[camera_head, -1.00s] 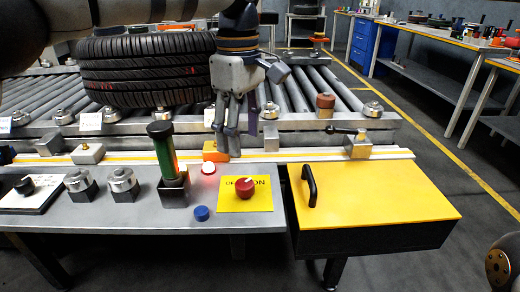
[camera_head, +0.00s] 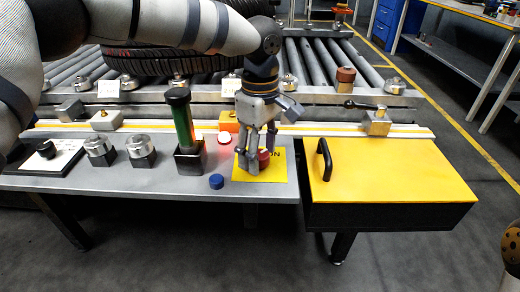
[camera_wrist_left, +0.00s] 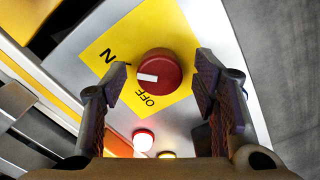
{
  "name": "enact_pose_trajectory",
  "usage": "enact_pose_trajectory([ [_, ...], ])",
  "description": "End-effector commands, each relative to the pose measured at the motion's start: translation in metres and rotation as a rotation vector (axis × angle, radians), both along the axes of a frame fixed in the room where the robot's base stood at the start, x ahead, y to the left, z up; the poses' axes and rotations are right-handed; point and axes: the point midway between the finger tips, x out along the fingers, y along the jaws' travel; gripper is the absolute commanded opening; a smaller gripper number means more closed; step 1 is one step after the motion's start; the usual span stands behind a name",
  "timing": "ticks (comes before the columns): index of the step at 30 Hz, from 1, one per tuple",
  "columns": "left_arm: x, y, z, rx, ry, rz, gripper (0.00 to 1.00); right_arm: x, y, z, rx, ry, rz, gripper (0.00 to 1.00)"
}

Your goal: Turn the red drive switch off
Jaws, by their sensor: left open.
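The red drive switch (camera_head: 264,156) is a round knob on a yellow plate (camera_head: 278,176) on the grey bench. In the left wrist view its knob (camera_wrist_left: 160,72) has a white mark pointing left, toward the part-hidden lettering ending in N. The OFF lettering (camera_wrist_left: 147,99) reads below the knob. My left gripper (camera_head: 257,165) points down over the plate and is open. In the wrist view its fingertips (camera_wrist_left: 158,85) stand on either side of the knob, with gaps visible; the head view partly hides the knob behind the fingers.
A blue button (camera_head: 216,181), a lit red-white button (camera_head: 224,138) and a green stack light (camera_head: 183,125) stand left of the plate. A yellow-topped box with a black handle (camera_head: 323,160) is close on the right. The roller conveyor with a tyre (camera_head: 165,65) lies behind.

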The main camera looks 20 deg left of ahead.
Motion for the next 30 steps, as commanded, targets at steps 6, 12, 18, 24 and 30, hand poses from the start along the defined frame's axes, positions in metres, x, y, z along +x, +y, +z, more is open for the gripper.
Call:
enact_pose_trajectory([
  [6, 0.0, 0.0, 0.0, 0.0, 0.0, 0.0, 0.14, 0.0, 0.0, 0.0, 0.0, 0.0, 0.0, 0.4],
  [12, 0.0, 0.0, 0.0, 0.0, 0.0, 0.002, 0.06, 0.0, 0.0, 0.0, 0.0, -0.001, 0.0, 0.4],
  [18, 0.0, 0.0, 0.001, 0.0, 0.0, 0.046, 0.06, 0.003, 0.0, 0.003, 0.0, -0.01, 0.0, 0.4],
  [24, 0.0, 0.0, 0.003, 0.0, -0.002, 0.171, 0.06, 0.01, 0.0, 0.011, 0.0, -0.034, -0.001, 0.4],
  [30, 0.0, 0.0, 0.004, -0.001, -0.003, 0.354, 0.06, 0.018, 0.0, 0.019, 0.0, -0.062, -0.002, 0.4],
])
